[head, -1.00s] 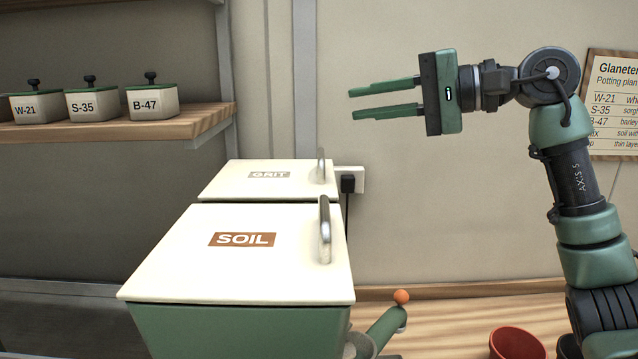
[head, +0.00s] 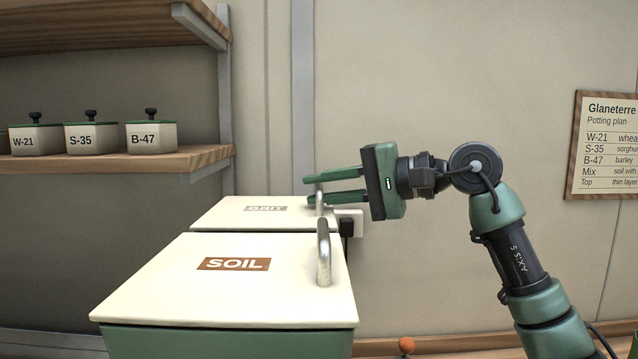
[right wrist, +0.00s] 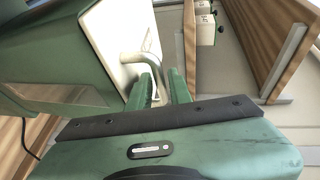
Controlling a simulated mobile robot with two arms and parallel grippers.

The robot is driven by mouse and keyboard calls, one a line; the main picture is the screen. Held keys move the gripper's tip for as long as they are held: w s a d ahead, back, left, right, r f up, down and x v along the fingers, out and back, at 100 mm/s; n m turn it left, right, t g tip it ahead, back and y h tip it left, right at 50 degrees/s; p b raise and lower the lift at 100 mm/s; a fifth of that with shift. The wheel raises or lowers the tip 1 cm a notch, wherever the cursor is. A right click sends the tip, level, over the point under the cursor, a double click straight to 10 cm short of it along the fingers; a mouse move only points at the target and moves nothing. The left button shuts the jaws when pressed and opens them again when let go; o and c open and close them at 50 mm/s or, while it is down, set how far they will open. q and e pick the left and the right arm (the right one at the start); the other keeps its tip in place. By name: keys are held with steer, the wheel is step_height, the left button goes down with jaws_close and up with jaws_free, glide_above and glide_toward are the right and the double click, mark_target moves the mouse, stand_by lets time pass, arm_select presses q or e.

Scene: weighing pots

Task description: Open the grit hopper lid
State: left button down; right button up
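The grit hopper lid (head: 232,214) is cream with a faded GRIT label and lies flat and shut, behind the soil hopper lid (head: 215,285). Its metal handle (head: 320,203) stands at the lid's right end and also shows in the right wrist view (right wrist: 150,64). My right gripper (head: 309,191) reaches in from the right, its two green fingers apart at the handle. In the right wrist view the bent handle bar runs to the fingertips (right wrist: 162,79); whether they touch it I cannot tell. My left gripper is out of view.
The soil lid's larger handle (head: 324,254) stands just in front of the grit handle. A wall socket with a black plug (head: 347,226) is beneath my right gripper. A shelf (head: 110,163) with several labelled pots is at left. An orange knob (head: 406,345) shows at the bottom.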

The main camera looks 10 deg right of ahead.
steer(key=shift+w+a, duration=0.15)
steer(key=shift+a, duration=0.1)
steer(key=shift+f, duration=0.1)
jaws_close()
stand_by(1.2)
